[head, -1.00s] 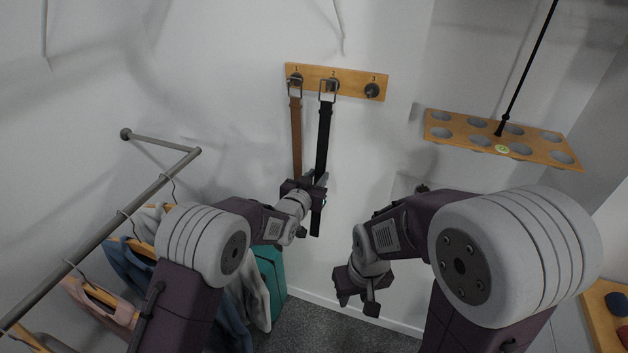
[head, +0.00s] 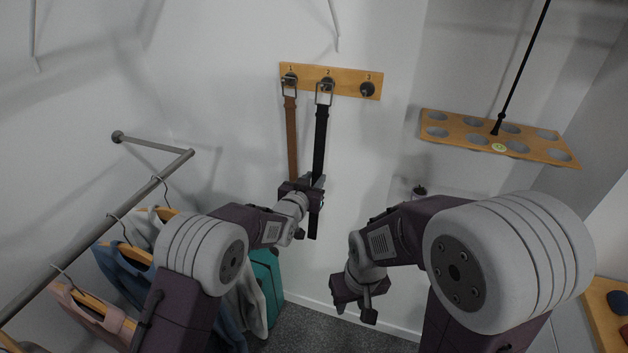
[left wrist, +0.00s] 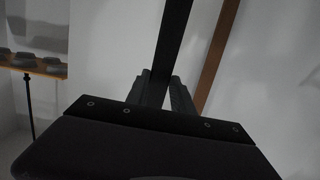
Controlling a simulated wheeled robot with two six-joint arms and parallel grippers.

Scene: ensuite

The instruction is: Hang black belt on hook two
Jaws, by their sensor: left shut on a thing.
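The black belt (head: 320,140) hangs straight down in front of the wall, its metal buckle (head: 324,95) at hook two (head: 328,83). Whether the frame is around the peg or just in front of it is too small to tell. My left gripper (head: 317,186) is shut on the belt's strap well below the buckle, with the tail hanging below the fingers. In the left wrist view the black strap (left wrist: 174,40) rises from between the fingers. My right gripper (head: 355,311) is low on the right, empty, its fingers apart.
A brown belt (head: 291,140) hangs on hook one, close left of the black belt. Hook three (head: 367,89) is bare. A clothes rail (head: 90,240) with garments is on the left, a teal case (head: 267,285) below. A wooden holed shelf (head: 470,133) is on the right.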

